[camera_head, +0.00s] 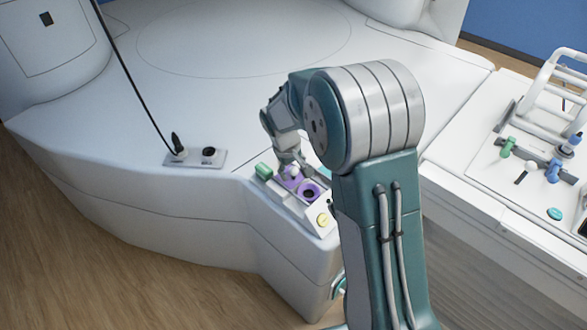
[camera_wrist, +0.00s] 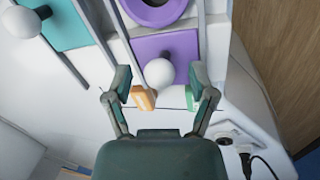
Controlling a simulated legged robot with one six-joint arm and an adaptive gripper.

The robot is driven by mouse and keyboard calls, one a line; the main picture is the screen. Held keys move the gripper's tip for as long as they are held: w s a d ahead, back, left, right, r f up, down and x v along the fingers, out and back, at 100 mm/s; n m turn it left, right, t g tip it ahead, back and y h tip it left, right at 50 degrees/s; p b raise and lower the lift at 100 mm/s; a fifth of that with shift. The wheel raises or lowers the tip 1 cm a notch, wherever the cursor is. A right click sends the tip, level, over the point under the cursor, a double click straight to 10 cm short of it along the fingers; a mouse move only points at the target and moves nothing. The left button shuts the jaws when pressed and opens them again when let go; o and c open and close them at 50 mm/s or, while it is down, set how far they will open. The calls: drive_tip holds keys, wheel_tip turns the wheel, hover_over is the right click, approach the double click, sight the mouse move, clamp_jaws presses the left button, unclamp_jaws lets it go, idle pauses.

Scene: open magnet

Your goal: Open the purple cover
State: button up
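The purple cover (camera_wrist: 143,50) is a flat plate with a dark post and a white ball knob (camera_wrist: 160,72) on it. In the wrist view it lies ahead of my gripper (camera_wrist: 161,80), whose two fingers are apart on either side of the knob. I cannot tell whether they touch it. A purple ring around a round opening (camera_wrist: 152,8) is just beyond the cover. In the head view my gripper (camera_head: 288,168) is above the purple cover (camera_head: 290,184), partly hiding it, and the purple ring (camera_head: 309,191) is beside it.
A teal plate (camera_wrist: 70,27) with another white knob (camera_wrist: 20,22) is at left. Small orange (camera_wrist: 143,97) and green parts sit between the fingers. A socket panel with a black cable (camera_head: 176,152) is to the left; a cart with tools (camera_head: 530,170) is at right.

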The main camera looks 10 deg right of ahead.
sight(286, 183)
drive_tip(key=shift+a, duration=0.15)
wheel_tip(286, 183, up, 12)
drive_tip(key=a, duration=0.2)
drive_tip(key=shift+s+f, duration=0.15)
drive_tip(key=shift+s, duration=0.25)
drive_tip(key=shift+a, duration=0.1)
drive_tip(key=s+d+r+m+t+y, duration=0.15)
drive_tip(key=s+d+r, duration=0.25)
drive_tip(key=s+r, duration=0.7)
drive_tip(key=s+d+f+m+t, duration=0.1)
drive_tip(key=s+f+m+t, duration=0.1)
drive_tip(key=s, duration=1.3)
drive_tip(key=shift+s+f+m+t, duration=0.4)
drive_tip(key=shift+m+t, duration=0.15)
drive_tip(key=shift+t, duration=0.1)
drive_tip(key=shift+d+y, duration=0.1)
drive_tip(key=shift+y, duration=0.15)
